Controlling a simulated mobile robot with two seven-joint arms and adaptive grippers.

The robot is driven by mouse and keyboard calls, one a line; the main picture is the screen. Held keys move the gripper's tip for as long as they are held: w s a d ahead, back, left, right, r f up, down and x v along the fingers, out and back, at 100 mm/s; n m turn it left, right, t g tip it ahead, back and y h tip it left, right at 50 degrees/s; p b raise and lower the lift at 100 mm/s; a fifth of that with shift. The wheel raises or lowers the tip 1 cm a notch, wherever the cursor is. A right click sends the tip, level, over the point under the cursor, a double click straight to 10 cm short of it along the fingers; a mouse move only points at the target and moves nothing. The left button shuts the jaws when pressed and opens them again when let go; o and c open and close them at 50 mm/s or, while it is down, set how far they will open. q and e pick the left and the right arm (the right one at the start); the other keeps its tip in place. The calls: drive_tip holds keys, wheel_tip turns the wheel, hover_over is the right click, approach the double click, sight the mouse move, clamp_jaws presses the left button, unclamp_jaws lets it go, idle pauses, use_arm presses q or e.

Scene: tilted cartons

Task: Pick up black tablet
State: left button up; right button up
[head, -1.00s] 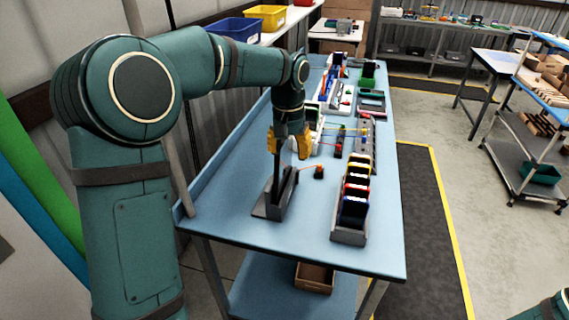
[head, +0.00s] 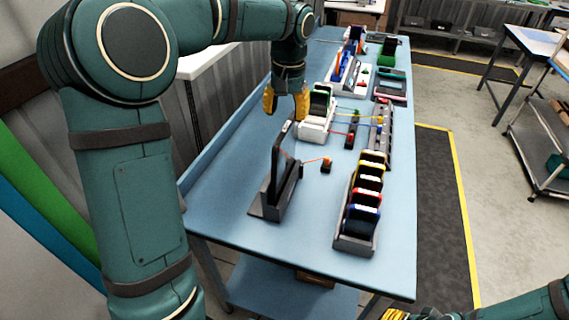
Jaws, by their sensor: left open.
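A thin black tablet (head: 282,147) stands upright, slightly tilted, in a dark grey slotted stand (head: 270,209) near the front left of the blue table. An orange cable runs from beside it to a small dark block (head: 326,166). My left gripper (head: 286,112) has yellow fingers pointing down. It is open and empty, above and just beyond the tablet's top edge, and appears apart from it. My right arm enters at the bottom right, with its gripper (head: 393,314) only partly visible at the bottom edge; its jaw state is unclear.
A grey rack (head: 346,243) with several colour-edged dark items stands to the right. A white holder (head: 316,132) and a grey strip (head: 382,137) with cables lie beyond.

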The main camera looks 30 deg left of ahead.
sight(287, 126)
use_arm(q)
drive_tip(key=shift+f+b, duration=0.45)
drive_tip(key=shift+f, duration=3.15)
clamp_jaws()
